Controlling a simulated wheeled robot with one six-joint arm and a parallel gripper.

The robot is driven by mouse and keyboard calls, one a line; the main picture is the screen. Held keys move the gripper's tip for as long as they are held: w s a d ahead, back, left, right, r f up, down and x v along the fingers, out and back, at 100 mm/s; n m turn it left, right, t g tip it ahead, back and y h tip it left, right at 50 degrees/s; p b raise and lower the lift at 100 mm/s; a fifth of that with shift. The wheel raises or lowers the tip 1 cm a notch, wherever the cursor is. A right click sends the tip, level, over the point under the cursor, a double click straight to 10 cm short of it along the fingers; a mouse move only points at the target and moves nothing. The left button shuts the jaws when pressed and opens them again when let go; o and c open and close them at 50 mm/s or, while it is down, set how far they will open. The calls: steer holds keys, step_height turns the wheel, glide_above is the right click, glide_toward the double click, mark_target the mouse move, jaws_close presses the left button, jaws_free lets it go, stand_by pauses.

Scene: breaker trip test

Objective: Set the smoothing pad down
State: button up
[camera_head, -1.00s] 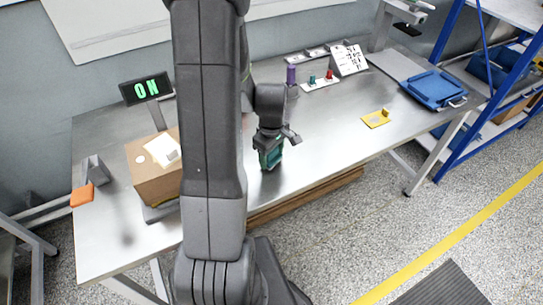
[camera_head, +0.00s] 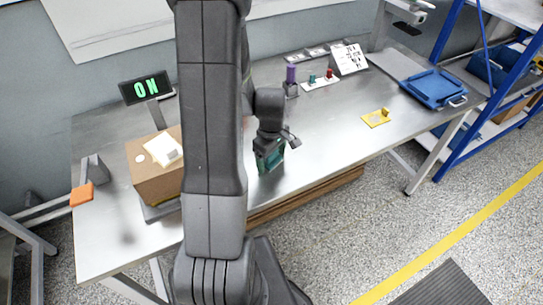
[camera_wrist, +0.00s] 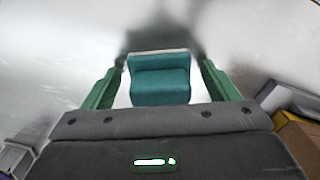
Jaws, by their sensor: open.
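The smoothing pad is a teal block with a pale far edge (camera_wrist: 160,85), seen in the wrist view between my gripper's two green fingers. My gripper (camera_wrist: 163,68) is open, with a gap showing on each side of the pad. In the head view my gripper (camera_head: 270,150) is low over the front middle of the metal table (camera_head: 330,130). Teal shows there at the fingers, but pad and fingers are hard to tell apart. The pad's underside is hidden, so its contact with the table cannot be seen directly.
A cardboard box (camera_head: 158,185) stands left of my arm, with an orange piece (camera_head: 82,194) farther left. A lit sign (camera_head: 145,88) stands behind. A purple-topped post (camera_head: 291,75), a yellow plate (camera_head: 376,118) and a blue tray (camera_head: 433,88) are to the right. Table between is clear.

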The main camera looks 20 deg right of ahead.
step_height(320, 180, up, 12)
stand_by(0.5)
step_height(320, 180, down, 12)
steer(key=shift+w+r, duration=0.1)
steer(key=shift+r, duration=0.7)
stand_by(0.3)
steer(key=shift+f, duration=0.1)
